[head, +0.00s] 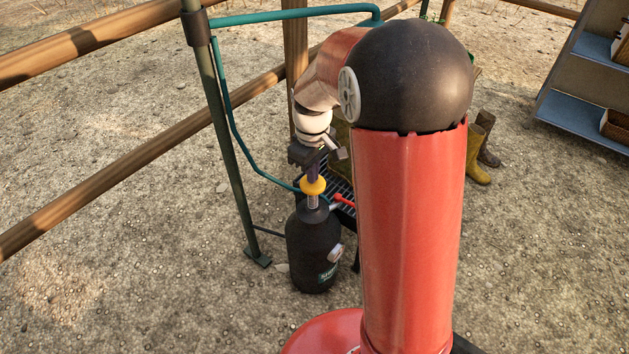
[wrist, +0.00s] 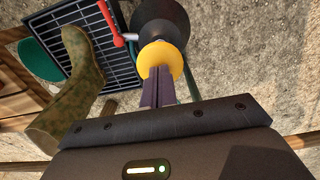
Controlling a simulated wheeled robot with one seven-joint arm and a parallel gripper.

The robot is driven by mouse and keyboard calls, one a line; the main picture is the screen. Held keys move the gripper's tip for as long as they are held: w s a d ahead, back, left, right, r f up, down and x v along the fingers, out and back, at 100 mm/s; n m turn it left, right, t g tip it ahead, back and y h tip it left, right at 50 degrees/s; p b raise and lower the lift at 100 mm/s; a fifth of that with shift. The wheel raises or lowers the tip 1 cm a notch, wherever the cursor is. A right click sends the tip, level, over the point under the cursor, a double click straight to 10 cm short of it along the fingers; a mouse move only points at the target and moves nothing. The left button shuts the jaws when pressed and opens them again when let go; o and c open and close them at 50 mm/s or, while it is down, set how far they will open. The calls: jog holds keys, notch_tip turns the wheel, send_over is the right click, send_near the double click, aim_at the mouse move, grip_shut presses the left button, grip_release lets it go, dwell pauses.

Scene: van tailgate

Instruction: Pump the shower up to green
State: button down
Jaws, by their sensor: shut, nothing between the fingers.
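The shower is a black bottle (head: 312,245) standing upright on the gravel, with a yellow pump knob (head: 313,186) on a short silvery shaft above its neck. A small pale gauge (head: 335,252) sits on its side; its reading is too small to tell. My gripper (head: 313,176) points down right over the knob, its purple fingers shut and empty. In the wrist view the closed fingertips (wrist: 158,74) meet the edge of the yellow knob (wrist: 164,55); I cannot tell whether they press on it. The black bottle (wrist: 160,17) shows beyond the knob.
A red-handled piece (wrist: 110,24) lies by a dark grate (wrist: 90,52) beside the bottle. A patterned boot (wrist: 78,88) stands close by. A green post (head: 232,140) with a teal hose (head: 232,120) and wooden rails (head: 150,145) are left and behind. Gravel at left is clear.

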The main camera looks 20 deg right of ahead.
aim_at(313, 186)
dwell(0.3)
jog(key=shift+f+b, duration=1.75)
jog(key=shift+f, duration=0.8)
notch_tip(313, 186, up, 5)
jog(key=p, duration=0.4)
jog(key=shift+r, duration=0.1)
jog(key=shift+f, duration=0.2)
